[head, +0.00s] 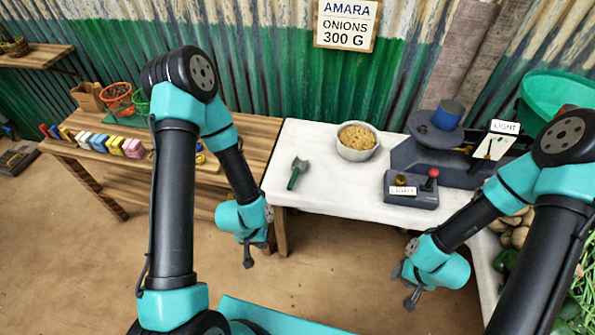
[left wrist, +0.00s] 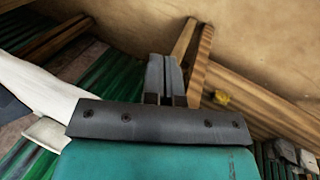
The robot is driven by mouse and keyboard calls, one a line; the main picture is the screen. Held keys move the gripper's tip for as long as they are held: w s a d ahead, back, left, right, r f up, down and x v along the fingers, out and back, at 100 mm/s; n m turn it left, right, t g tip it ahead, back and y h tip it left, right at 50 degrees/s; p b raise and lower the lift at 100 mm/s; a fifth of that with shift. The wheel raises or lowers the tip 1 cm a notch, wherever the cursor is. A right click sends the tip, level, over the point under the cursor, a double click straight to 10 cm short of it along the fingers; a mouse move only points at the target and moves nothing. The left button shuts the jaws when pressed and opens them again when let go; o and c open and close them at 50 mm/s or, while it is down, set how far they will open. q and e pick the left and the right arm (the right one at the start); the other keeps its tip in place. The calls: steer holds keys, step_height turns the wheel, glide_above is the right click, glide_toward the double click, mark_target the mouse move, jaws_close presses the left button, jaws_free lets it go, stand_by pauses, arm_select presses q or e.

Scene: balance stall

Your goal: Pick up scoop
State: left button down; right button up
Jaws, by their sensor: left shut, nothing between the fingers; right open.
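A green scoop (head: 297,174) lies on the left part of the white tabletop (head: 330,190). My left gripper (head: 249,262) hangs in front of the table, below and left of the scoop and apart from it. In the left wrist view its fingers (left wrist: 162,75) are shut together with nothing between them. My right gripper (head: 410,301) is open and empty, in front of the table's right part, well away from the scoop. The scoop does not show clearly in the left wrist view.
A bowl of grain-like pieces (head: 357,141) stands right of the scoop. A dark scale (head: 440,150) with a blue cup (head: 448,115) and a control box (head: 410,190) stand further right. A wooden bench (head: 180,150) with colored blocks is at left. The tabletop around the scoop is clear.

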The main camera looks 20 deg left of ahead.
arm_select(q)
steer(key=c, duration=1.4)
jaws_free()
steer(key=shift+o, duration=0.2)
step_height(320, 180, up, 23)
steer(key=m+y, duration=0.2)
steer(key=y, duration=0.4)
glide_above(295, 176)
steer(key=d, duration=0.3)
steer(key=shift+s+f+g, duration=0.1)
steer(key=shift+f+g, duration=0.1)
steer(key=shift+g, duration=0.1)
steer(key=f, duration=0.4)
steer(key=a+f, duration=0.1)
steer(key=f, duration=0.3)
steer(key=a+f, duration=0.1)
steer(key=f, duration=0.3)
steer(key=shift+a, duration=0.15)
